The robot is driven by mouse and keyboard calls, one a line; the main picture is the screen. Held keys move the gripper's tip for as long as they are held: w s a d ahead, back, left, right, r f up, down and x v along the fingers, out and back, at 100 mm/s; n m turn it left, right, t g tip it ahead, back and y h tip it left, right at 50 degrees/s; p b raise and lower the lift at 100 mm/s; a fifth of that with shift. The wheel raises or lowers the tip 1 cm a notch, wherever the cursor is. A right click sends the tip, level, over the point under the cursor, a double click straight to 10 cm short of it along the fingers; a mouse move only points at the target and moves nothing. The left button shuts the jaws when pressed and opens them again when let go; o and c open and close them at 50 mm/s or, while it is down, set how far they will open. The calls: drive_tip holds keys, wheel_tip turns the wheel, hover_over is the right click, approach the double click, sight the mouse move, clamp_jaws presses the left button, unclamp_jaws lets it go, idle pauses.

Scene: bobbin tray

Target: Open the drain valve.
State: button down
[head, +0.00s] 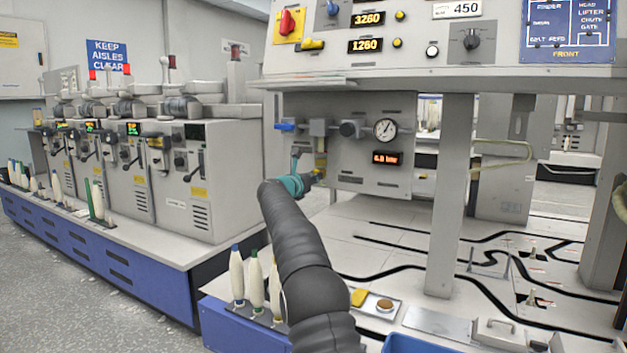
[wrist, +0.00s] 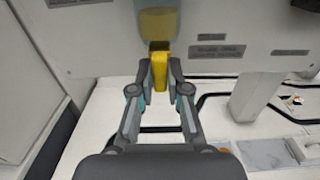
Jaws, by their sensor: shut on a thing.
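The drain valve's yellow lever (wrist: 160,72) hangs below an amber bowl (wrist: 158,22) in the wrist view. My gripper (wrist: 160,78) is shut on this lever, with one finger on each side of it. In the head view my gripper (head: 318,177) reaches the underside of the bowl (head: 321,160), which hangs on the grey panel. The lever is mostly hidden there by my gripper. A plate on the panel (wrist: 217,50) beside the lever carries text too small to read.
A pressure gauge (head: 385,129) and a red display (head: 387,158) sit right of the bowl. A blue handle (head: 285,127) is at upper left. A grey post (head: 450,195) stands to the right.

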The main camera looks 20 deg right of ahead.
idle(0.4)
drive_tip(key=c, duration=1.1)
unclamp_jaws()
drive_tip(key=shift+c, duration=0.2)
drive_tip(key=v, duration=1.2)
